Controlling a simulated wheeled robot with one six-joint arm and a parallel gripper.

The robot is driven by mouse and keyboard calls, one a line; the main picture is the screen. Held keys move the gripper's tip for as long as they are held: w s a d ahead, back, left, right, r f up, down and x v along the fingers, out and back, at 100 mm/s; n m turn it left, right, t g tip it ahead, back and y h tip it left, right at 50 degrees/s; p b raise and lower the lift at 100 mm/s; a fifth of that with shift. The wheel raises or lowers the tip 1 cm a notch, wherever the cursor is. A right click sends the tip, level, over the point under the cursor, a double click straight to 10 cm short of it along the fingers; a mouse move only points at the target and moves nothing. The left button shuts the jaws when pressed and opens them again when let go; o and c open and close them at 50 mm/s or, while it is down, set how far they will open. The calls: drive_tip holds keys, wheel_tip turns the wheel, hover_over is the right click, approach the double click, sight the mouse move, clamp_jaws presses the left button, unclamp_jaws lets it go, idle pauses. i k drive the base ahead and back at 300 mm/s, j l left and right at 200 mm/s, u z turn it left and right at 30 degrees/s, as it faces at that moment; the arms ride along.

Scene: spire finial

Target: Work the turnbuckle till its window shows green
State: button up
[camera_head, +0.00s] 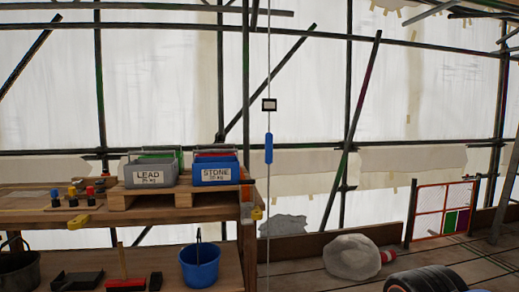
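A thin pale wire runs straight up and down near the middle of the camera_head view. On it sits a blue, rounded, upright sleeve (268,148), which looks like the turnbuckle. Just above the sleeve is a small black-framed square (269,104), which looks like the window. Its face is pale, and I see no green in it. My gripper is not in view. Nothing is seen touching the sleeve or the wire.
A wooden bench (130,217) at left carries a grey LEAD crate (150,176) and a blue STONE crate (213,176) on a pallet. A blue bucket (200,265) stands on its lower shelf. A pale sack-like lump (352,257) lies on the boards at right. Scaffold poles stand behind.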

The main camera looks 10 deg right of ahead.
sight(268, 136)
drive_tip(key=i+l+u, duration=0.15)
drive_tip(key=i+l, duration=0.25)
drive_tip(key=i+l+u, duration=0.15)
drive_tip(key=i+l, duration=0.25)
drive_tip(key=l, duration=0.25)
drive_tip(key=i+l+u, duration=0.2)
drive_tip(key=i+l, duration=0.45)
